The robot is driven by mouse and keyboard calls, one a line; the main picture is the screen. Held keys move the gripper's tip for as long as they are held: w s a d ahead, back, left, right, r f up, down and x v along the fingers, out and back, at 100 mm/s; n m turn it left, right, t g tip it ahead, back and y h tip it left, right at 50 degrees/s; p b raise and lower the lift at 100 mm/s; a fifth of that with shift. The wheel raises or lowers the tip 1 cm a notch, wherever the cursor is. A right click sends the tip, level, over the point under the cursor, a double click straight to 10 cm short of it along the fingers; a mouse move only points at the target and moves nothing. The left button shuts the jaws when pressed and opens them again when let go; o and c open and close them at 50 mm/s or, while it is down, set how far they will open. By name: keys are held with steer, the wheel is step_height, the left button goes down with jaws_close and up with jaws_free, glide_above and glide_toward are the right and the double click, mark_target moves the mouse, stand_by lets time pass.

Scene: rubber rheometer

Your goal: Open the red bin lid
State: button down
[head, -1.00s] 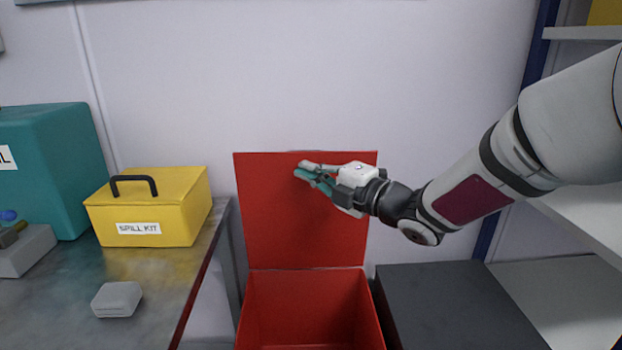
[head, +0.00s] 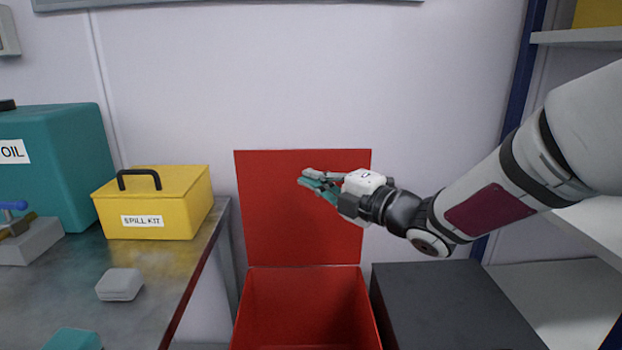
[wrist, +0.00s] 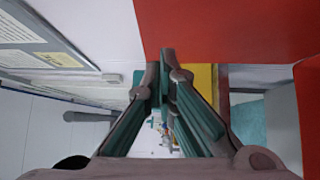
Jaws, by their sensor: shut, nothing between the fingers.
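The red bin (head: 306,300) stands on the floor between the bench and a dark grey box, its inside visible from above. Its red lid (head: 275,215) stands upright at the back against the wall, so the bin is open. My gripper (head: 308,180) is shut and empty, in front of the upper part of the lid in the head view and pointing left. In the wrist view my gripper (wrist: 168,62) has its fingertips together, and the red lid (wrist: 230,30) fills the upper right. I cannot tell whether the gripper touches the lid.
A yellow spill kit (head: 155,200), a teal oil container (head: 45,165) and a small grey box (head: 120,284) sit on the metal bench (head: 165,290) at left. A dark grey box (head: 450,300) is right of the bin, with shelves (head: 575,38) farther right.

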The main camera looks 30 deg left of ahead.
steer(key=w+d+m+t+h, duration=0.2)
steer(key=d+m+h, duration=0.15)
steer(key=d, duration=0.45)
steer(key=w+d+r+m+t+h, duration=0.1)
steer(key=d+m+t+h, duration=0.25)
steer(key=d, duration=0.45)
steer(key=w+d+m+t+h, duration=0.2)
steer(key=d+m, duration=0.2)
steer(key=d, duration=0.4)
steer(key=s+d+f+m+g+h, duration=0.1)
steer(key=s+d+m+h, duration=0.35)
steer(key=d, duration=0.45)
steer(key=s+d+f+m+g+h, duration=0.1)
steer(key=s+d+m+h, duration=0.25)
steer(key=d+m, duration=0.4)
steer(key=s+d+f+m+g+h, duration=0.1)
steer(key=s+d+f+m+g, duration=0.1)
steer(key=s+d+m, duration=0.3)
steer(key=s+d+f+g+h, duration=0.15)
steer(key=s+d, duration=0.25)
steer(key=s, duration=0.4)
steer(key=s+a+f+m+g+y, duration=0.15)
steer(key=s+m+g, duration=0.4)
steer(key=s, duration=1.15)
step_height(320, 180, up, 17)
steer(key=t+p, duration=0.3)
steer(key=p, duration=1.4)
steer(key=shift+d, duration=0.2)
